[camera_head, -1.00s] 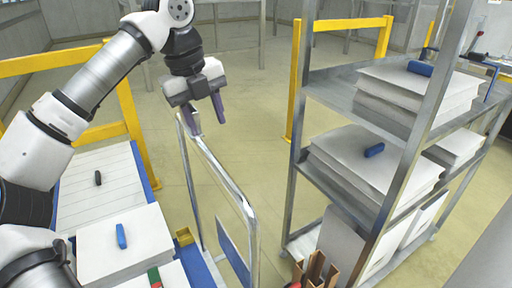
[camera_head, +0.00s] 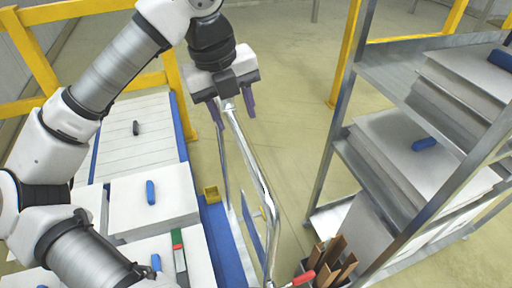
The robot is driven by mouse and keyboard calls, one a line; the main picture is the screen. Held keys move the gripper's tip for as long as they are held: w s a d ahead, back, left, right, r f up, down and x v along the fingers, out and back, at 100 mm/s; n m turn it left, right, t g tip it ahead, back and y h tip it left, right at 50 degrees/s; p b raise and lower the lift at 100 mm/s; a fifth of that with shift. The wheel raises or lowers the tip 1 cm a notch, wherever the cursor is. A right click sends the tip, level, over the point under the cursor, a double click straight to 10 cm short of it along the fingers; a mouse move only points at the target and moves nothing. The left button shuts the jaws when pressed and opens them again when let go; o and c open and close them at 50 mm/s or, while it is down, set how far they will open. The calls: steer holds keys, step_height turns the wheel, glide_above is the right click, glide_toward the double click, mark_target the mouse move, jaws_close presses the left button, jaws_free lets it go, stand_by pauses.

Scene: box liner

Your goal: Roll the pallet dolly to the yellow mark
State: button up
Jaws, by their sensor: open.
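A bare metal push handle (camera_head: 262,180) rises at the centre, with a blue panel (camera_head: 247,222) low between its uprights. It seems to belong to the dolly, whose blue deck (camera_head: 217,238) shows beside white stacks; where it joins is unclear. My gripper (camera_head: 232,108) points down over the far end of the handle's top bar. Its purple fingers are apart, and the bar shows between them. I cannot tell whether they reach around it or only overlap it in the picture. I cannot make out a yellow mark on the floor.
A grey metal shelf (camera_head: 345,135) with white stacks stands close on the right. A bin of brown cardboard pieces (camera_head: 328,262) sits at its foot. Yellow rails (camera_head: 35,52) stand at the back left. Floor beyond the handle is clear.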

mark_target(249, 156)
steer(key=f, duration=0.4)
steer(key=d+f+p, duration=0.1)
steer(key=f, duration=0.3)
steer(key=d+f, duration=0.1)
steer(key=f, duration=0.3)
steer(key=shift+w+d+p, duration=0.15)
steer(key=shift+w+p, duration=0.2)
steer(key=shift+w, duration=0.05)
jaws_close()
